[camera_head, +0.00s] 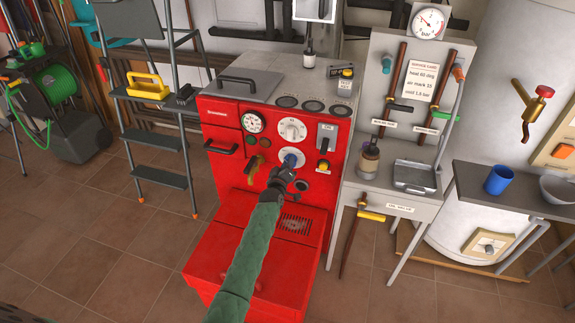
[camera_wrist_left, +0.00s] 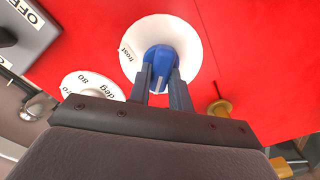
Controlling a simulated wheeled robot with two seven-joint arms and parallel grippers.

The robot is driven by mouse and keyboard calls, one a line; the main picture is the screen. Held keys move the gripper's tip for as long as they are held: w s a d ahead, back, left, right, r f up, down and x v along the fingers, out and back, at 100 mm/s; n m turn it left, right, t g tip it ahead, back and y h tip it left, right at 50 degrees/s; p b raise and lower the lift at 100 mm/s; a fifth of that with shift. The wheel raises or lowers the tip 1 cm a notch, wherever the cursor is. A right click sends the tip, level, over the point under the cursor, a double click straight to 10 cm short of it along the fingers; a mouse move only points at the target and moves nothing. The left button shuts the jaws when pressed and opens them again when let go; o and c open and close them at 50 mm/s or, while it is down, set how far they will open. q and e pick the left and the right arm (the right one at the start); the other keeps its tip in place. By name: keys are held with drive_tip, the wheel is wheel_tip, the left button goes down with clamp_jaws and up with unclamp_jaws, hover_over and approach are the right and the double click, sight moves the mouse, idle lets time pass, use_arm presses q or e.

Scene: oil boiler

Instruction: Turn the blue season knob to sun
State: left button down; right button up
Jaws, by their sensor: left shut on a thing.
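The blue season knob (camera_head: 290,160) sits on a round white dial on the red boiler front, below the larger white temperature dial (camera_head: 292,129). In the left wrist view the blue knob (camera_wrist_left: 160,60) stands in the middle of its white dial (camera_wrist_left: 132,36), where the word "frost" is readable. A pale stripe shows on the knob between the fingers. The sun mark is not visible. My left gripper (camera_head: 286,172) reaches up to the dial; its two fingers (camera_wrist_left: 160,84) are shut on the knob, one on each side. My right gripper is not in view.
The red boiler (camera_head: 225,172) has a gauge (camera_head: 254,122), a grey switch plate (camera_head: 327,136) and a brass-coloured handle (camera_head: 255,168) near the knob. A grey workbench (camera_head: 400,198) stands close on the right, a step ladder (camera_head: 155,142) on the left. Open tiled floor lies at the lower left.

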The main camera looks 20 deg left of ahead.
use_arm(q)
drive_tip(key=c, duration=1.3)
unclamp_jaws()
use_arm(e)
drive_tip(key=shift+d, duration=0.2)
use_arm(q)
drive_tip(key=s+b, duration=0.1)
drive_tip(key=s, duration=0.7)
drive_tip(key=shift+a, duration=0.15)
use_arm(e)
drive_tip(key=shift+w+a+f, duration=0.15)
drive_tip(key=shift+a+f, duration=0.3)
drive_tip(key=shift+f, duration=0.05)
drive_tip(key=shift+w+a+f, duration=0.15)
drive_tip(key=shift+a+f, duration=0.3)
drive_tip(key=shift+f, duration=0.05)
use_arm(q)
drive_tip(key=shift+w, duration=0.1)
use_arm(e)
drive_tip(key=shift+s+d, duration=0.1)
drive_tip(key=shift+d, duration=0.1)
